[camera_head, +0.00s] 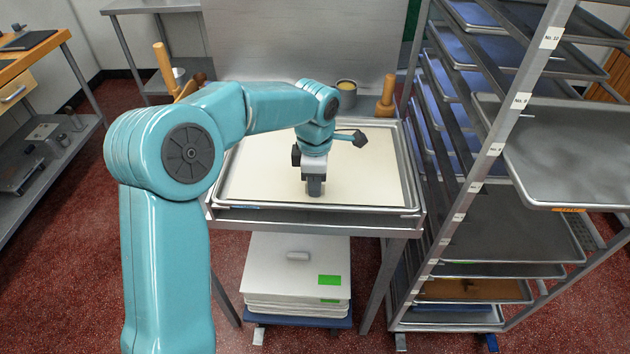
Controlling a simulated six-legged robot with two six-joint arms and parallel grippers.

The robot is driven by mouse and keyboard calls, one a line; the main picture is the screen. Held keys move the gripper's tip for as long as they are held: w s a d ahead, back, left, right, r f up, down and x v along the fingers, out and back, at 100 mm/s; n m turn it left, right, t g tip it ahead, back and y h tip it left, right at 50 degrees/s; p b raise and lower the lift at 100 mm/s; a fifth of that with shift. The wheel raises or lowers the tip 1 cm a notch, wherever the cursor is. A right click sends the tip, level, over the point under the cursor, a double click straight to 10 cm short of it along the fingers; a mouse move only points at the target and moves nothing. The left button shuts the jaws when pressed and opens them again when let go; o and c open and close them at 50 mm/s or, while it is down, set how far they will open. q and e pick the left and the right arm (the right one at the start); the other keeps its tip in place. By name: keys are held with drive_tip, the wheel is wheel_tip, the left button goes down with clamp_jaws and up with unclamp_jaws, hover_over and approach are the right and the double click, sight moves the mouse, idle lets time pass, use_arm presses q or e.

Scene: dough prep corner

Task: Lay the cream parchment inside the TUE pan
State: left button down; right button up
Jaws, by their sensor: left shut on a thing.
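The cream parchment (370,178) lies spread flat over most of the metal pan (411,172) on the steel table. The pan's raised rim shows around it. I cannot read TUE on the pan; a small bluish mark shows at its front left edge. My left gripper (315,192) points down over the front middle of the pan, shut on the parchment near its front edge. The fingers hide the pinched spot, and my arm covers part of the sheet's back left. My right gripper is not in view.
A tall rack (470,190) with several trays stands close on the right, one tray (570,150) jutting out. Wooden rolling pin handles (387,92) and a small pot (346,92) are behind the pan.

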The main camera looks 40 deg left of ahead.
use_arm(q)
drive_tip(key=c, duration=1.1)
unclamp_jaws()
drive_tip(key=shift+r, duration=0.1)
drive_tip(key=shift+w+r, duration=0.1)
drive_tip(key=shift+r, duration=0.2)
wheel_tip(320, 180, up, 11)
drive_tip(key=shift+s+r+p, duration=0.15)
drive_tip(key=shift+s+p, duration=0.05)
drive_tip(key=shift+p, duration=0.15)
drive_tip(key=shift+w, duration=0.1)
